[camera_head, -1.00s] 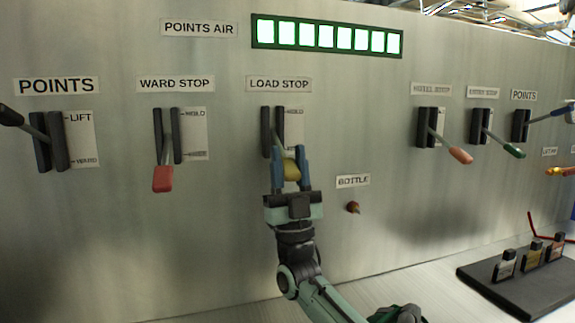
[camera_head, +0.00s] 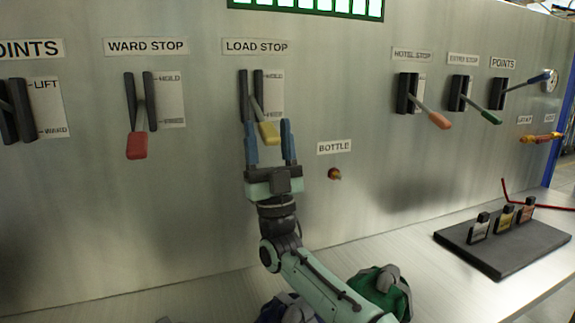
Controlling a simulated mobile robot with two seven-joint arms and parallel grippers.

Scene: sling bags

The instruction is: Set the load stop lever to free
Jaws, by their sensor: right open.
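The load stop lever (camera_head: 268,130) has a yellow handle and hangs down and outward from its dark slotted bracket, under the LOAD STOP label (camera_head: 257,47). A small plate (camera_head: 273,93) beside the slot carries HOLD at the top and a lower word too blurred to read surely. My right gripper (camera_head: 268,130) is open, just below the handle. Its blue fingers stand to the left and right of the handle's lower end, with gaps, so it looks apart from the handle. My left gripper is not in view.
The red ward stop lever (camera_head: 137,145) hangs to the left. The hotel stop lever (camera_head: 438,119) and green-handled lever (camera_head: 489,116) stick out to the right. A small bottle knob (camera_head: 334,174) is right of my gripper. Bags (camera_head: 382,290) and a black tray (camera_head: 500,250) are lower right.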

